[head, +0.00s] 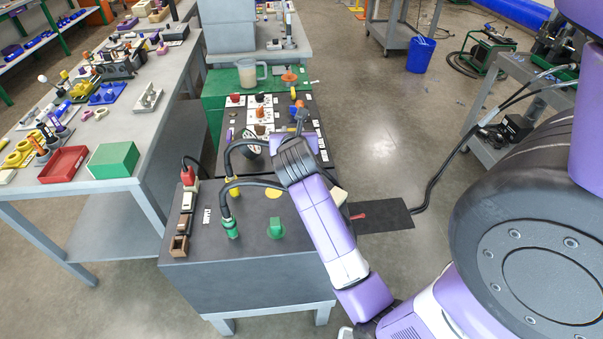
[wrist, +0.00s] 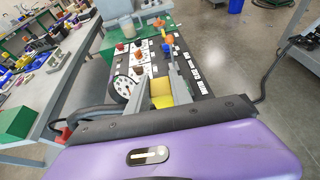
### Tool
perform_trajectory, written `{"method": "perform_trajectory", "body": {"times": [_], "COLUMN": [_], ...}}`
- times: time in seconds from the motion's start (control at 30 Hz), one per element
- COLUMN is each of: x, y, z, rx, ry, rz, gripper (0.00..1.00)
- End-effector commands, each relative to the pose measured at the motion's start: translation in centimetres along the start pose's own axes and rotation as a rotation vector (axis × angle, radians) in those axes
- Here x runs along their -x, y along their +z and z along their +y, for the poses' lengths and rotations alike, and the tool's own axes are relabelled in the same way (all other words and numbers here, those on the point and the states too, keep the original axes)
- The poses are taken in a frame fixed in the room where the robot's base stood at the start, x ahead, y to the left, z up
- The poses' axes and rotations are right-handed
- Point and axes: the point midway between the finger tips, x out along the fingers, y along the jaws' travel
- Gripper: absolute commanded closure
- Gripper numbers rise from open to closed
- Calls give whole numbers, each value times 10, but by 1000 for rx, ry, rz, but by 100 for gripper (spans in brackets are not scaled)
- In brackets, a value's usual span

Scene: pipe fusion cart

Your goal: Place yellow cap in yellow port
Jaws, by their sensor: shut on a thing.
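My gripper (wrist: 162,84) is shut on the yellow cap (wrist: 159,93), which sits between its fingers in the wrist view. In the head view my gripper (head: 299,118) is over the dark cart top, and the cap is hidden there by my wrist. A yellow round piece (head: 272,194) lies flat on the near cart panel, close to my forearm. A yellow plug (head: 234,190) on a black cable stands left of it. I cannot tell for certain which yellow spot is the port.
A green plug (head: 230,229) and green cap (head: 276,229) stand on the near panel, with a red plug (head: 187,175) at left. A round gauge (wrist: 122,89) is left of my fingers. A clear jug (head: 247,72) stands behind. Black cables loop over the panel.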

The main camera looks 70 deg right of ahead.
Motion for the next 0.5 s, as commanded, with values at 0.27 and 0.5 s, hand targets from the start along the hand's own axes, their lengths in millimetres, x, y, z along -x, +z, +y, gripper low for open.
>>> {"method": "perform_trajectory", "body": {"times": [0.27,0.5], "x": [2,-10], "y": [17,-11], "z": [-53,-50], "rx": [7,20], "ry": [22,43], "rz": [-3,5], "gripper": [100,100]}}
